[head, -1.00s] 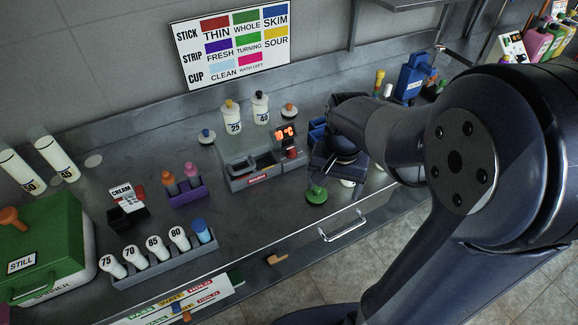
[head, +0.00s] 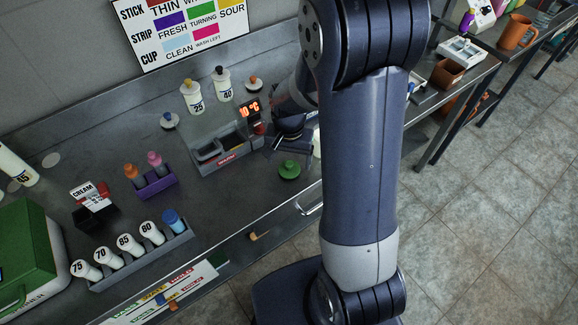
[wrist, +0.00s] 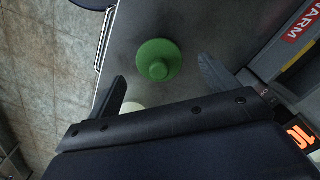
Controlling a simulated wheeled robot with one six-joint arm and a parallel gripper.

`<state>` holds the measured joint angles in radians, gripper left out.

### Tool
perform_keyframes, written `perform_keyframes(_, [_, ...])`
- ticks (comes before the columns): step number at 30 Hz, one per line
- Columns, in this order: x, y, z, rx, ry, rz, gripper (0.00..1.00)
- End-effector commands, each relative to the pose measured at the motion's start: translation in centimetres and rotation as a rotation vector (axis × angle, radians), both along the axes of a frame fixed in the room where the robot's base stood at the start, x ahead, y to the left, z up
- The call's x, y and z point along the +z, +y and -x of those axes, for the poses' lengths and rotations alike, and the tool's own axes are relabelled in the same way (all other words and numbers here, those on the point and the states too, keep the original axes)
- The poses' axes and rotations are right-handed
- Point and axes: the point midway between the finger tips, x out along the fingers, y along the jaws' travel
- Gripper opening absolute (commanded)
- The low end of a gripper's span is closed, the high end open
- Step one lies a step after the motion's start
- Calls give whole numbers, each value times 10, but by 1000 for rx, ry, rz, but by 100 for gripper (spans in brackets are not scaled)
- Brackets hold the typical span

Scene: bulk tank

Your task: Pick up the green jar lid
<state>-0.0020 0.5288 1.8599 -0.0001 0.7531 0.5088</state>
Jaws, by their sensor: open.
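The green jar lid (head: 289,169) lies on the grey steel counter near its front edge, with a round knob on top. In the wrist view the lid (wrist: 158,60) shows whole, just beyond and between the lines of the two fingers. My gripper (head: 287,148) is over the counter, just behind the lid in the head view, partly hidden by my arm. In the wrist view my gripper (wrist: 162,75) is open and empty, its fingers spread wider than the lid. I see no contact with the lid.
A grey warm-bath box (head: 225,150) with a red display stands left of my gripper. A white round thing (wrist: 132,107) is partly hidden beside the left finger. A drawer handle (head: 309,203) sticks out at the front edge.

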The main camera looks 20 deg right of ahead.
Motion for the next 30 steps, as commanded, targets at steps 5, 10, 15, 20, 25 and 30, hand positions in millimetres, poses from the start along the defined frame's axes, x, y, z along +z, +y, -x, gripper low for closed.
perform_keyframes(5, [-20,-1,1,0,2,0,82])
perform_keyframes(10, [-25,-1,1,1,1,0,82])
perform_keyframes(15, [-25,0,0,1,0,0,81])
perform_keyframes(20, [-25,-1,0,1,0,0,68])
perform_keyframes(25, [-25,-1,0,1,0,0,54])
perform_keyframes(30, [-25,-1,0,1,0,0,40])
